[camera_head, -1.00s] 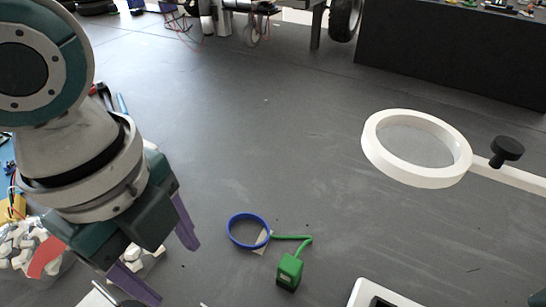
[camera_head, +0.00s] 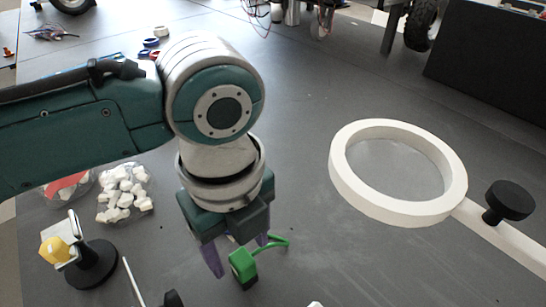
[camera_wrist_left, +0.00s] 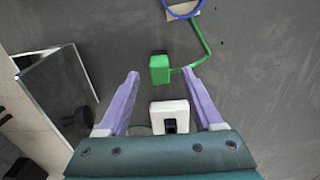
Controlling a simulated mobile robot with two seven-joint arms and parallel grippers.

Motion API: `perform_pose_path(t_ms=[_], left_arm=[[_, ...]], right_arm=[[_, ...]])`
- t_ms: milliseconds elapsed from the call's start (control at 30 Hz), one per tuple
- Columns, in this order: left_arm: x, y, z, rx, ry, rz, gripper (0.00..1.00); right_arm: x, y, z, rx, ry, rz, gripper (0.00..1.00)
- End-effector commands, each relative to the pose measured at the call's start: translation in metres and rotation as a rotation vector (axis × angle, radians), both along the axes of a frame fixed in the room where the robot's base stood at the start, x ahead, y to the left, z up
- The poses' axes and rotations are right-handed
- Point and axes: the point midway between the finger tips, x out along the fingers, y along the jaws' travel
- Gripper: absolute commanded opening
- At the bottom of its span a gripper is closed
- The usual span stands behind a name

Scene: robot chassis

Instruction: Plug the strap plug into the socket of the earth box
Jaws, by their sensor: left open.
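The green strap plug (camera_head: 243,268) lies on the dark surface at lower centre, with a green cord curving right from it. In the left wrist view the plug (camera_wrist_left: 159,70) shows between my fingertips; the cord runs up to the blue strap band (camera_wrist_left: 183,7) at the top edge. The band is hidden in the head view. My left gripper (camera_head: 240,258) is open, pointing down over the plug; contact cannot be told. A white box with a dark opening (camera_wrist_left: 170,107), likely the earth box, appears between the finger bases in the wrist view. My right gripper is out of view.
A white ring-shaped magnifier (camera_head: 342,185) with a black knob (camera_head: 509,201) stands at right. At left are a clear tray of white pieces (camera_head: 124,193) and a black-based stand with a yellow part (camera_head: 60,250). A framed dark panel (camera_wrist_left: 60,90) lies left in the wrist view.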

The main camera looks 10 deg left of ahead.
Motion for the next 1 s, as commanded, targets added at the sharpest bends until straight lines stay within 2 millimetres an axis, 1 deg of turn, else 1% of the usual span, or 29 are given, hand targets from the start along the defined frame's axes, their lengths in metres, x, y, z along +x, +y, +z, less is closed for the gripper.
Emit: perform_pose_path(t_ms=[33,100,200,300,467,567,1000], left_arm=[[-0.002,-0.001,-0.012,0.0,0.004,0.001,0.68],[-0.002,-0.001,-0.023,0.0,0.004,0.002,0.68],[-0.002,-0.001,-0.033,0.001,0.001,0.0,0.68],[-0.002,0.0,-0.036,0.001,0.0,0.0,0.68],[-0.002,0.0,-0.035,0.001,-0.001,0.0,0.68],[-0.002,0.0,-0.035,0.001,-0.001,0.0,0.57],[-0.001,0.0,-0.035,0.001,-0.001,0.0,0.08]], right_arm=[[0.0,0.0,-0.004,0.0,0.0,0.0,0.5],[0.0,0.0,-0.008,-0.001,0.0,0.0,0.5],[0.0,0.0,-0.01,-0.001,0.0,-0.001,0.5],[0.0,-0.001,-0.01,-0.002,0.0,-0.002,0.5],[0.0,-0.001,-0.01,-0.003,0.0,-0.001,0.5],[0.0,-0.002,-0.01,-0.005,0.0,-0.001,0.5],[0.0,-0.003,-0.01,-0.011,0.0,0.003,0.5]])
